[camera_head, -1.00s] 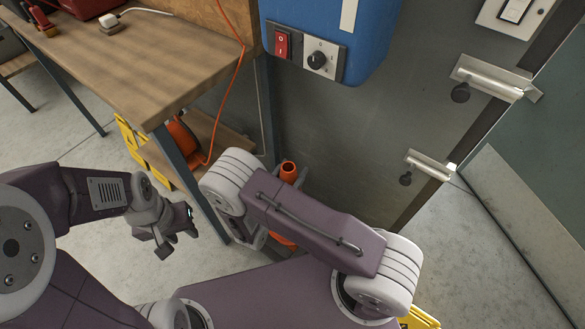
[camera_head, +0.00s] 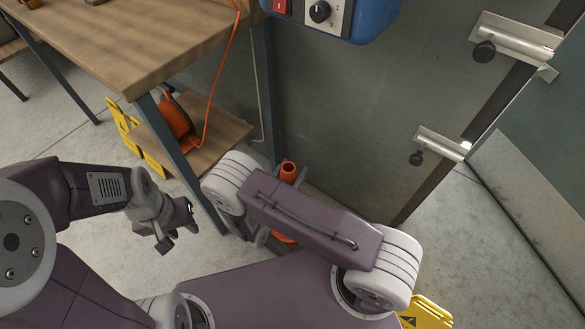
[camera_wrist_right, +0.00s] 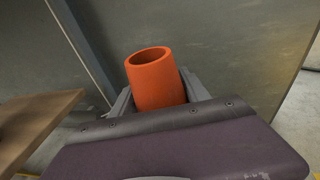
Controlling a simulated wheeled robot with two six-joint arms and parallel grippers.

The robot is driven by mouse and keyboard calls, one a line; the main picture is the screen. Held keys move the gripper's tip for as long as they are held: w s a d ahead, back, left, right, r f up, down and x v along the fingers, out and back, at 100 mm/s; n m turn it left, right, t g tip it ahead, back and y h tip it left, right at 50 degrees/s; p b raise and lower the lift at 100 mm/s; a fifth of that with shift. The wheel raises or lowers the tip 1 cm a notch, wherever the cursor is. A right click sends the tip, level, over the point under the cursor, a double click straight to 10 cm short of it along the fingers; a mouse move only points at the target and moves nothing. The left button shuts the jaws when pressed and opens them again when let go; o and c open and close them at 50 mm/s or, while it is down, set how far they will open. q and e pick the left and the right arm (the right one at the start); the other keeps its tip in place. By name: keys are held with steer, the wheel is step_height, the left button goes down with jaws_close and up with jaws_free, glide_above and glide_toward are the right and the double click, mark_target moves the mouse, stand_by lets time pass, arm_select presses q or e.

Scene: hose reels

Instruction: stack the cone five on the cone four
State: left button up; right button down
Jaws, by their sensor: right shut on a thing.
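An orange cone (camera_head: 288,172) shows its open top above my right arm in the head view. In the right wrist view the cone (camera_wrist_right: 156,80) stands nearly upright between the fingers of my right gripper (camera_wrist_right: 155,98), which is shut on it. My right arm hides this gripper and the cone's middle in the head view. An orange edge (camera_head: 283,238) shows below the arm; I cannot tell whether it belongs to the same cone. No number is readable, and no clearly separate second cone is visible. My left gripper (camera_head: 177,230) is empty, its fingers apart, over the floor.
A wooden workbench (camera_head: 130,40) with a lower shelf (camera_head: 205,135) stands at the left. An orange reel (camera_head: 175,117) with its hose sits there. Yellow signs (camera_head: 125,125) stand beside it, another (camera_head: 425,313) at bottom right.

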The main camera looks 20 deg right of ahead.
steer(key=shift+f+b, duration=1.2)
steer(key=shift+f, duration=0.9)
steer(key=shift+c, duration=2.3)
jaws_free()
steer(key=p+v, duration=0.3)
steer(key=v, duration=0.6)
